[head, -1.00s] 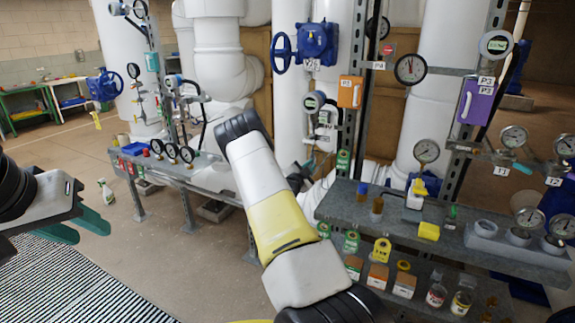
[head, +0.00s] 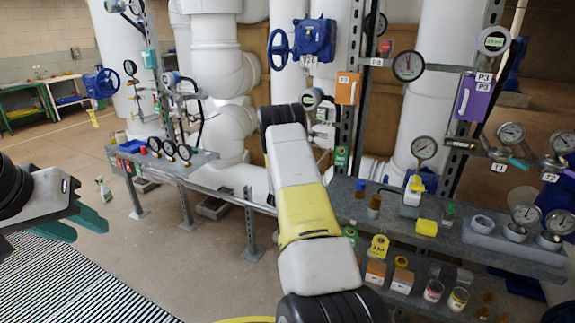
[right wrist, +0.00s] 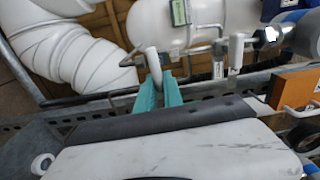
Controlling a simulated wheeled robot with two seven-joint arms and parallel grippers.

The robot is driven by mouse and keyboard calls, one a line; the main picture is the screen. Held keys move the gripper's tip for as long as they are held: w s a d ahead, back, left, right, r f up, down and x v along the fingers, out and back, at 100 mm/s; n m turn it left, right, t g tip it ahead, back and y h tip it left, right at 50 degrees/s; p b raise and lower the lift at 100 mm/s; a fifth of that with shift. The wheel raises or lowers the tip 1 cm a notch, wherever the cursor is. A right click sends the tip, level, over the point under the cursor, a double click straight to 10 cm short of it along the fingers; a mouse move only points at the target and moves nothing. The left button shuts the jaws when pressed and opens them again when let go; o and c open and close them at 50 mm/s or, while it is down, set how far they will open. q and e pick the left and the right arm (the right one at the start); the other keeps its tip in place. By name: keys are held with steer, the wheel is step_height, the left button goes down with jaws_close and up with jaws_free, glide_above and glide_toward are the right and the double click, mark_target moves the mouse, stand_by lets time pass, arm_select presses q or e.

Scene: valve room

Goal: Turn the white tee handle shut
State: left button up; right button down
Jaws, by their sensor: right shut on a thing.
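In the right wrist view, the white tee handle (right wrist: 153,62) is a short white bar on a thin grey pipe. My right gripper (right wrist: 160,86) has its teal fingers shut on the handle's near end, and the upper part of the bar sticks out beyond the tips. In the head view my own right arm hides this gripper and the place where it grips. My left gripper (head: 88,226) is at the left of the head view, open and empty, with its teal fingers apart over the floor.
A second white handle (right wrist: 236,50) hangs on the pipe to the right of the gripped one. An orange box (right wrist: 292,88) is farther right. The grey shelf (head: 345,200) holds bottles and a yellow block (head: 426,227). A blue valve (head: 314,38) is above.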

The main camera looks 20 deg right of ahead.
steer(key=shift+a+f, duration=0.1)
stand_by(0.4)
steer(key=c, duration=1.5)
jaws_free()
steer(key=v, duration=0.7)
steer(key=shift+s+a, duration=0.25)
